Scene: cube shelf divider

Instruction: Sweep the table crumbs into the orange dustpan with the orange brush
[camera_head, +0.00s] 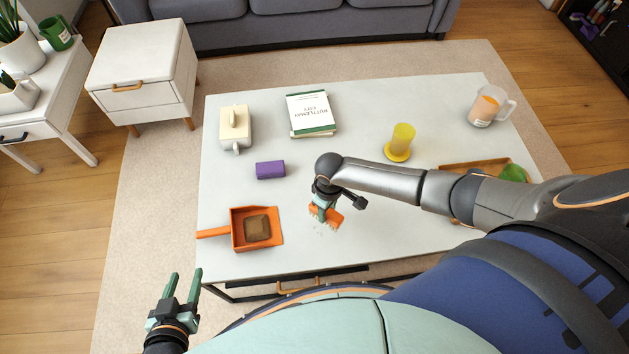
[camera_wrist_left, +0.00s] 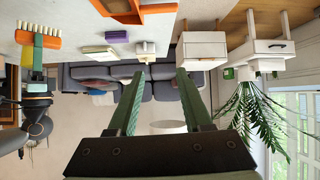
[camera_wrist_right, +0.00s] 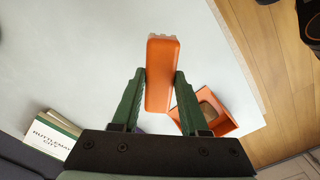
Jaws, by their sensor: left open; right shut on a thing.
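The orange brush (camera_head: 327,215) is held by my right gripper (camera_head: 323,205), low over the front middle of the table. In the right wrist view the brush (camera_wrist_right: 160,78) sits between the two fingers of that gripper. Small pale crumbs (camera_head: 319,229) lie on the table just in front of the brush. The orange dustpan (camera_head: 276,240) lies to the left of the crumbs, its handle pointing left, with a brown square patch inside; it also shows in the right wrist view (camera_wrist_right: 228,125). My left gripper (camera_head: 184,274) is open and empty, off the table's front left corner.
The white table (camera_head: 345,180) also carries a purple block (camera_head: 270,170), a white teapot (camera_head: 235,128), books (camera_head: 312,112), a yellow cup (camera_head: 402,140), a glass jug (camera_head: 487,107) and a wooden tray (camera_head: 460,165) partly behind my right arm. The surface between brush and dustpan is clear.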

